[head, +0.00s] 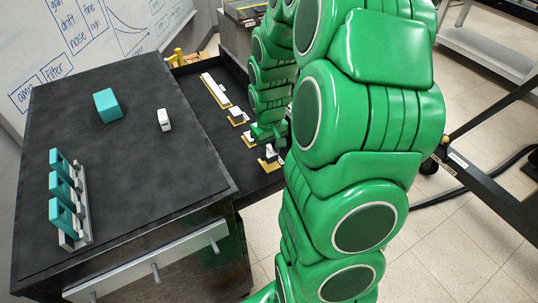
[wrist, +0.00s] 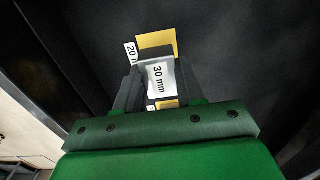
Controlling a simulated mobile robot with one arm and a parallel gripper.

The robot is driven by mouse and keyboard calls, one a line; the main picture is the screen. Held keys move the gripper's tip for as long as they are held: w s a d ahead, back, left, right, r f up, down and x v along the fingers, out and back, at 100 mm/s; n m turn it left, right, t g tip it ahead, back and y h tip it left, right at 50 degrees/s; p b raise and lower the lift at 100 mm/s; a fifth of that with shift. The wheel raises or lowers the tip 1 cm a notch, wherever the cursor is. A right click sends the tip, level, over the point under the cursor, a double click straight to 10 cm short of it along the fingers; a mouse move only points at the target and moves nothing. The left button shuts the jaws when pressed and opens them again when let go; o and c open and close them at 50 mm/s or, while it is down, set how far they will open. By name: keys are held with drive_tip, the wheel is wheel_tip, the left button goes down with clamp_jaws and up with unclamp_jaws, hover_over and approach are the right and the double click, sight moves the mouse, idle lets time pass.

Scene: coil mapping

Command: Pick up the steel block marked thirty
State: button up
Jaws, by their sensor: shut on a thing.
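The steel block marked "30 mm" (wrist: 160,72) shows in the wrist view, its white label facing the camera. My gripper (wrist: 157,85) is shut on it, with one dark finger on each side. Yellow pieces show just beyond and below the block. I cannot tell whether the block is touching the surface under it. In the head view my green arm reaches down to the dark bench, and the held block cannot be made out clearly.
The dark bench (head: 195,110) carries a row of small blocks on yellow pads, including a near one (head: 270,158) close to my gripper. A black-topped cabinet (head: 135,165) at left holds a teal cube (head: 107,105), a small white item (head: 164,120) and a teal rack (head: 66,195).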

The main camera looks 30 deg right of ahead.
drive_tip(key=s+a+r, duration=0.4)
drive_tip(key=s+r, duration=0.6)
drive_tip(key=s, duration=0.3)
drive_tip(key=shift+s, duration=0.2)
